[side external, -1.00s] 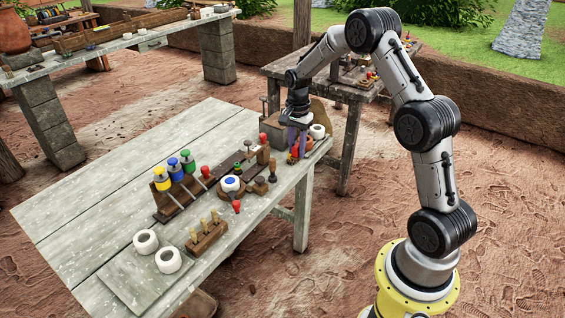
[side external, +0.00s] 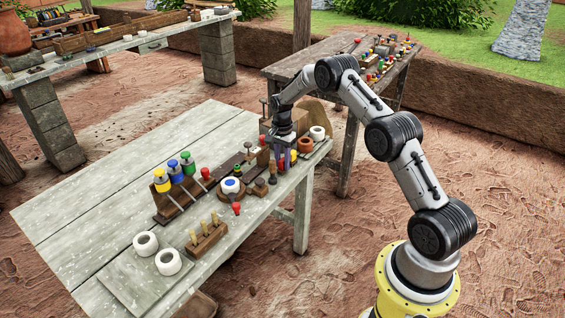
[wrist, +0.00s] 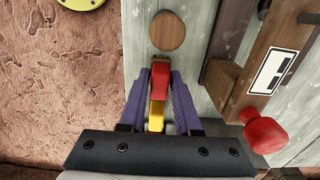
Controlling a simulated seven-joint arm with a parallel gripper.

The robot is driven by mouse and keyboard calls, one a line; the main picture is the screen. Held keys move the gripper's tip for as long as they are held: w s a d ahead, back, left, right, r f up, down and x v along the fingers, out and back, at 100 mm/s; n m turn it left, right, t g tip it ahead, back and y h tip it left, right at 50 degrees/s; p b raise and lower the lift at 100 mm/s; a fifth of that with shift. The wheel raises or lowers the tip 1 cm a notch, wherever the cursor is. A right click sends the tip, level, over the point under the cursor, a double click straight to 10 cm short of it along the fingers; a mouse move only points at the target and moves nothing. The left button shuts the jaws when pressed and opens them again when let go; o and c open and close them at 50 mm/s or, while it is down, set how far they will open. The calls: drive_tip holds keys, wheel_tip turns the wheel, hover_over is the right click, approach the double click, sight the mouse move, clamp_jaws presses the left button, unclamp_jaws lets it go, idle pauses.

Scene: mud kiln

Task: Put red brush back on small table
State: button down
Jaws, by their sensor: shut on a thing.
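My gripper (side external: 283,163) is low over the right end of the long pale worktable (side external: 120,160). In the wrist view its purple fingers (wrist: 161,70) are shut on a narrow red-and-yellow thing, which looks like the red brush (wrist: 159,82). Its red part lies between the fingertips, its yellow part closer to the palm. I cannot tell whether it touches the table top. In the side view the fingers mostly hide it. A smaller dark wooden table (side external: 290,70), likely the small table, stands behind at the right, with several small coloured items on it.
A brown pot (side external: 305,145) and a white pot (side external: 317,132) stand just right of my gripper. A round wooden knob (wrist: 167,30) is ahead of the fingertips; a red-knobbed thing (wrist: 264,132) is at their right. The worktable's left part is clear.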

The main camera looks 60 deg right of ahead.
drive_tip(key=shift+f, duration=0.2)
drive_tip(key=c, duration=0.6)
unclamp_jaws()
